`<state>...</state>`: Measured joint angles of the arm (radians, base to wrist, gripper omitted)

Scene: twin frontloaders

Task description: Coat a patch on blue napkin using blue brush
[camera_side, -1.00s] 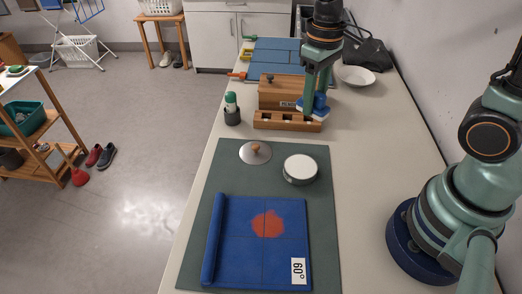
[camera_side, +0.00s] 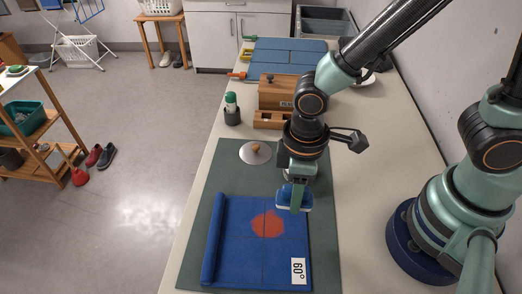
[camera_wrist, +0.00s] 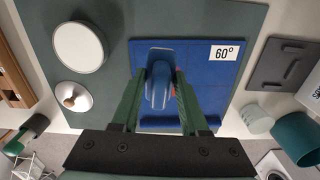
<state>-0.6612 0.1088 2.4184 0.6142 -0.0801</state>
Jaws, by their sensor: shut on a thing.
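A blue napkin (camera_side: 240,255) lies on a green mat, its left edge rolled up. It has an orange-red patch (camera_side: 267,224) and a white "60°" label (camera_side: 298,270). My gripper (camera_side: 295,190) is shut on the blue brush (camera_side: 293,205), which has a pale lower edge. The brush is over the napkin's far right corner, right of and beyond the patch; I cannot tell whether it touches. In the wrist view, the brush (camera_wrist: 159,86) sits between my gripper's fingers (camera_wrist: 160,95). It hides most of the patch there; the napkin (camera_wrist: 205,88) lies beneath.
A round white-topped tin (camera_wrist: 78,47) and a knobbed lid (camera_side: 256,152) stand on the green mat (camera_side: 215,165) beyond the napkin. A wooden rack (camera_side: 270,120), wooden box (camera_side: 280,92) and green-topped bottle in a cup (camera_side: 232,110) stand farther back.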

